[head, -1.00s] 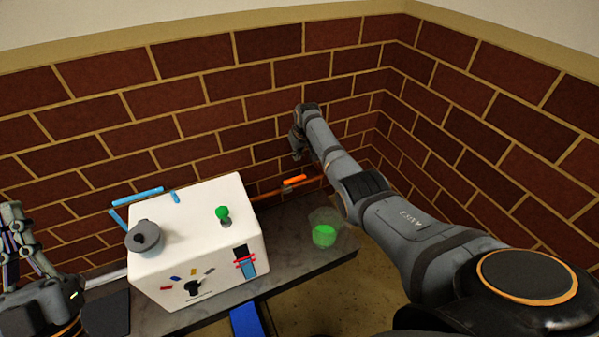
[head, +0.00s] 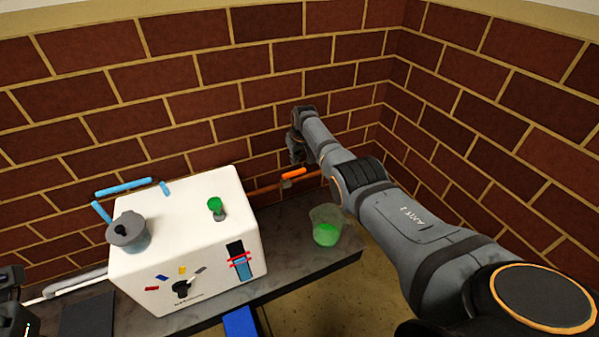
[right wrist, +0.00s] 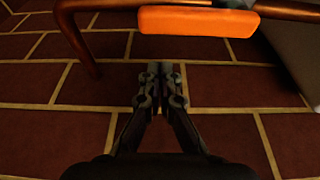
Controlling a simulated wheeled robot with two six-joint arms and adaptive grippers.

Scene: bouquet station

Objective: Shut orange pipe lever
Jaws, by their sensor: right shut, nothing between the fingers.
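The orange pipe lever (head: 293,174) is on a copper pipe (head: 267,190) along the brick wall, right of the white machine. In the right wrist view the orange lever (right wrist: 198,21) spans the top and lies roughly along the copper pipe (right wrist: 290,9). My right gripper (head: 297,156) is just above the lever in the head view, partly hidden by its own wrist. In the right wrist view my right gripper (right wrist: 160,72) is shut and empty, its fingertips below the lever in the picture with a visible gap.
The white machine (head: 180,225) stands on a dark counter (head: 290,243), with a grey pot (head: 128,232) and a green knob (head: 215,205). A clear cup with green contents (head: 326,232) stands near the counter's right end, close to my right arm.

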